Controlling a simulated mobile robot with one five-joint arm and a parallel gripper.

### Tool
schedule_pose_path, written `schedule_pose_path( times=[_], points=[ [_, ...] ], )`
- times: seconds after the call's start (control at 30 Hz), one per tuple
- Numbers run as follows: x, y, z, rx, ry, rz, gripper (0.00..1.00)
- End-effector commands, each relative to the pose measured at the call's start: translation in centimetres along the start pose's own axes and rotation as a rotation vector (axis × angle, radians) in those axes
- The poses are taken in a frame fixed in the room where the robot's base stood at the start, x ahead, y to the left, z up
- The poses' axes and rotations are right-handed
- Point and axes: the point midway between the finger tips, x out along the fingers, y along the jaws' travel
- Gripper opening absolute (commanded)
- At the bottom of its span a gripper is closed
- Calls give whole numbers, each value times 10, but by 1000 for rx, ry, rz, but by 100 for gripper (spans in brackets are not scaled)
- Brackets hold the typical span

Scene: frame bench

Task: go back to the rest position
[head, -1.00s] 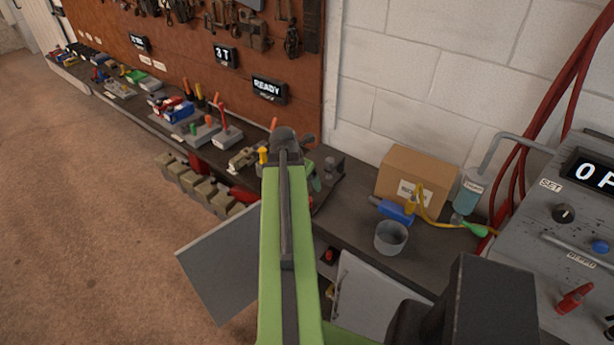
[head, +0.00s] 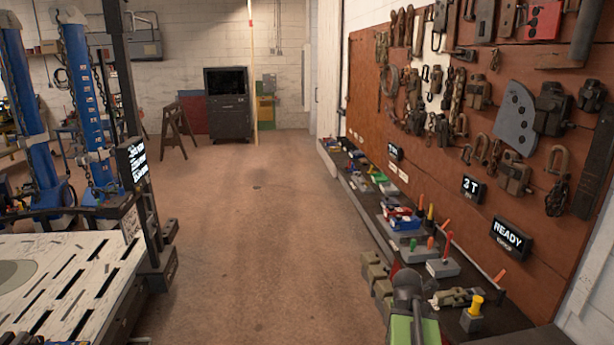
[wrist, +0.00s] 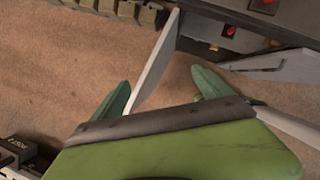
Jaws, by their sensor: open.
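My gripper (wrist: 160,92) shows in the wrist view with its two green fingers spread apart. No object is seen held between them. A thin pale panel (wrist: 157,62) passes through the view between the fingers; I cannot tell how far beyond them it lies. In the head view only a green and dark part of my arm shows at the bottom edge, and the fingers are out of sight.
The workbench (head: 515,318) runs along the right under a brown tool board (head: 470,115), with several tools on it. The brown floor (head: 265,230) is open ahead. A slotted white table (head: 60,275) and blue posts (head: 82,100) stand at left. A dark cabinet (head: 228,105) stands far back.

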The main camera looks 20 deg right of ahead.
Motion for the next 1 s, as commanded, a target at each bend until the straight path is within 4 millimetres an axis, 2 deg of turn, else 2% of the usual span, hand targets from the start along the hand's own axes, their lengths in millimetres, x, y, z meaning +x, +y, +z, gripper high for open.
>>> schedule_pose_path(
  times=[0.03,0.07,0.1,0.17,0.23,0.27,0.3,0.4,0.5,0.57,0.7,0.8,0.9,1.0],
  points=[
    [-3,36,-32,-36,13,27,89],
    [-6,54,-50,-39,25,41,89],
    [-12,78,-77,-33,42,59,89],
    [-21,109,-118,-1,72,80,89],
    [-33,141,-170,72,117,94,89],
    [-39,152,-194,115,138,94,89],
    [-47,165,-226,188,170,90,89],
    [-66,183,-300,444,247,42,89],
    [-78,184,-342,755,296,-43,89],
    [-82,179,-352,967,309,-108,89],
    [-86,167,-360,1419,298,-251,89],
    [-87,163,-362,1640,272,-316,89],
    [-87,162,-363,1765,250,-346,89],
    [-87,162,-362,1809,244,-353,89]
  ],
)
